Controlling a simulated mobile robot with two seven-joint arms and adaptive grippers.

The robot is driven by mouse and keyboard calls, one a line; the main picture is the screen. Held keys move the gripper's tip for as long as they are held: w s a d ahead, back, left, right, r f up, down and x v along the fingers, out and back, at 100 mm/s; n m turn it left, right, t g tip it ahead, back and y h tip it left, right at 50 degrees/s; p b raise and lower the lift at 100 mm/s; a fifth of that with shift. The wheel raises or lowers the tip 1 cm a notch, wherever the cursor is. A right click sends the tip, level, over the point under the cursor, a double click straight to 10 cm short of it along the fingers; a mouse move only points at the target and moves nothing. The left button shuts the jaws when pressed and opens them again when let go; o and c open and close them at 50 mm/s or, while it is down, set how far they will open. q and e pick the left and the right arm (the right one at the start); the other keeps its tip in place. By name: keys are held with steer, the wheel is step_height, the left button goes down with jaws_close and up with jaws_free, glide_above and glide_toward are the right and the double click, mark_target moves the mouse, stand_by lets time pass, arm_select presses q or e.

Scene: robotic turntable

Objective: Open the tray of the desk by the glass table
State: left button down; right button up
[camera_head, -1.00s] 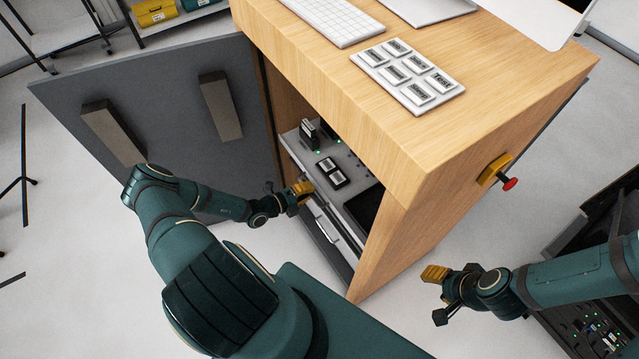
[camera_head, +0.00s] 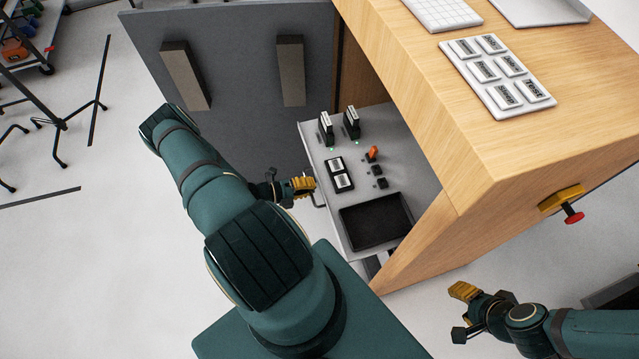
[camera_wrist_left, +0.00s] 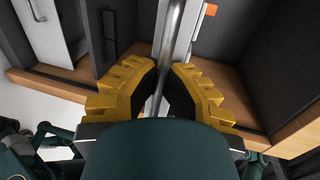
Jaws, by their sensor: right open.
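The wooden desk (camera_head: 500,150) fills the right of the head view. Its grey tray (camera_head: 408,165) sticks out of the open front, carrying switches, buttons and a black bin (camera_head: 376,222). A metal handle (camera_head: 316,196) is on the tray's left edge. My left gripper (camera_head: 303,186) is at this handle. In the left wrist view the handle bar (camera_wrist_left: 172,35) runs between the yellow fingers of my left gripper (camera_wrist_left: 168,68), which are closed around it. My right gripper (camera_head: 463,292) is open and empty, below the desk's right side. No glass table can be made out.
A grey door (camera_head: 235,70) with two blocks stands open left of the desk. A keyboard and a button panel (camera_head: 497,74) lie on the desk top. A red knob (camera_head: 573,216) is on its side.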

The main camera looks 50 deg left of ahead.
arm_select(q)
steer(key=shift+s+a, duration=0.15)
steer(key=shift+s, duration=0.25)
steer(key=c, duration=1.1)
jaws_free()
steer(key=shift+o, duration=0.2)
steer(key=v, duration=1.2)
steer(key=shift+a, duration=0.1)
